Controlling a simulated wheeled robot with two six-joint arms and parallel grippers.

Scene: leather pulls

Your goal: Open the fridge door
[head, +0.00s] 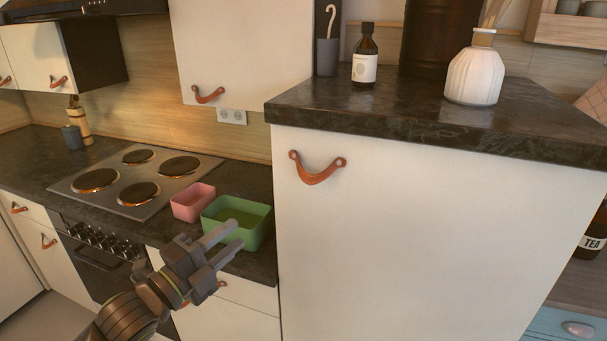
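A tall white cabinet front (400,240) under a dark stone top fills the right half of the head view. It looks like the fridge door and sits shut. A brown leather pull (317,172) hangs near its upper left corner. My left gripper (234,235) is in front of the counter, below and left of the pull and apart from it. Its two fingers are spread with nothing between them. My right gripper is not in view.
A green bin (256,229) and a pink bin (193,202) stand on the counter behind my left gripper, beside the stove (138,181). A brown bottle (365,55) and a white vase (474,75) stand on the cabinet's stone top (420,118).

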